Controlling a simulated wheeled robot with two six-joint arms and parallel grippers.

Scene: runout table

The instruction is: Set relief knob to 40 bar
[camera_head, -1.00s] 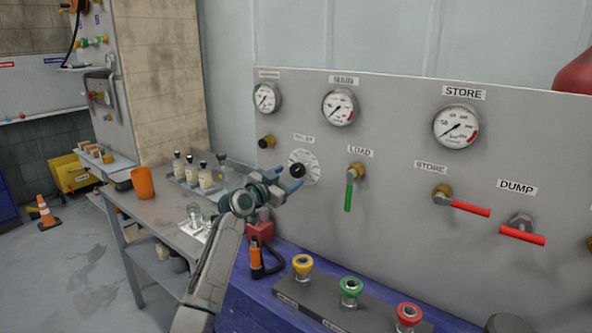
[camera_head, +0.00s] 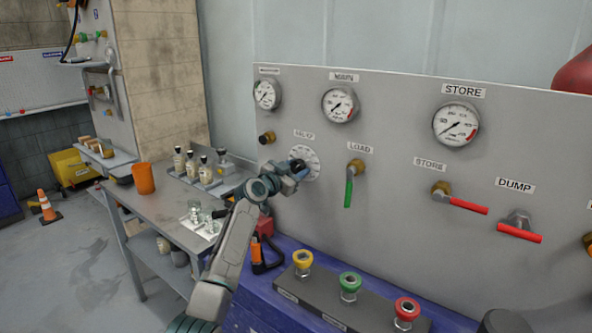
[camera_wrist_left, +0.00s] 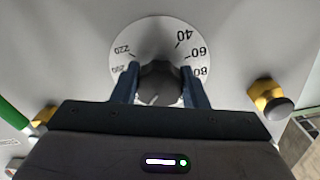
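The relief knob (camera_wrist_left: 160,80) is a dark round knob on a white dial (camera_wrist_left: 150,32) with numbers around its edge; 40, 60, 80 and 220 are legible in the left wrist view. A pale mark on the knob points down in that view, away from the 40. My left gripper (camera_wrist_left: 160,90) has one blue finger on each side of the knob, with little or no gap; firm contact cannot be made out. In the head view, my left gripper (camera_head: 298,170) is at the relief dial (camera_head: 312,160) and covers most of the knob. My right gripper is not in view.
A brass fitting (camera_head: 267,138) is left of the dial, and the green load lever (camera_head: 348,188) is right of it. Gauges are above. Yellow, green and red knobs (camera_head: 407,308) stand below. A side table (camera_head: 165,210) with bottles is at left.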

